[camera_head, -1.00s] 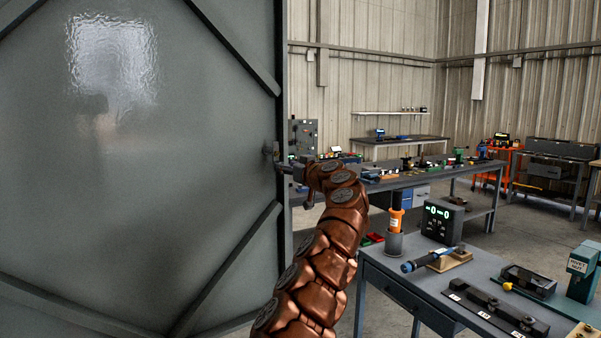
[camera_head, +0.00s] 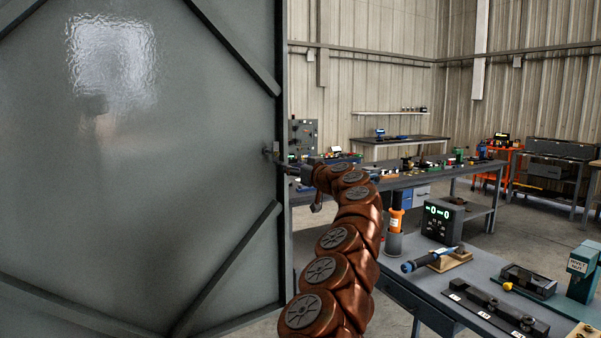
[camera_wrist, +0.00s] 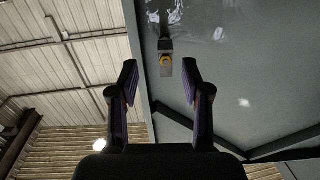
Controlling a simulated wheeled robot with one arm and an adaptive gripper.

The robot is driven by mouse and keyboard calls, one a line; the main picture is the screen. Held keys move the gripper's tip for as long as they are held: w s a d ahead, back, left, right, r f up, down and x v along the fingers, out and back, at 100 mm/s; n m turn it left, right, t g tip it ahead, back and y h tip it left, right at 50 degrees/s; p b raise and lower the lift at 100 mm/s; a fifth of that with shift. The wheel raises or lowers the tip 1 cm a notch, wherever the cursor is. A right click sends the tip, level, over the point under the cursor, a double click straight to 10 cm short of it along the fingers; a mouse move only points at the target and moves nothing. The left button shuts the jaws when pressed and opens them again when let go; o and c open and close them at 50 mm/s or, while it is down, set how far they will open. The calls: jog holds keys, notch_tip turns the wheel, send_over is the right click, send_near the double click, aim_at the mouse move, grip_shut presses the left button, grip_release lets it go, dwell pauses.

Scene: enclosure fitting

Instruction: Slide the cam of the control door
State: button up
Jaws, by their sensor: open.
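The grey door (camera_head: 120,190) fills the left of the head view, with dark diagonal braces and a dark right edge. The cam (camera_head: 268,152) is a small metal fitting on the door near that edge. In the wrist view the cam (camera_wrist: 166,62) shows a yellowish end and a dark stem, in line with the gap between my fingers. My gripper (camera_wrist: 158,82) is open and empty, its two fingertips apart on either side of that gap. In the head view my gripper (camera_head: 284,166) is close to the cam on its right, and whether they touch cannot be told.
A workbench (camera_head: 400,275) with tools stands at the lower right, near my arm. Another long bench (camera_head: 400,182) stands behind it. An orange cart (camera_head: 488,160) is farther back. Bare floor (camera_head: 550,205) shows between the benches at the right.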

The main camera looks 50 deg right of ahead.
jog(key=shift+s+a, duration=0.2)
jog(key=shift+a, duration=0.2)
jog(key=shift+v, duration=1.45)
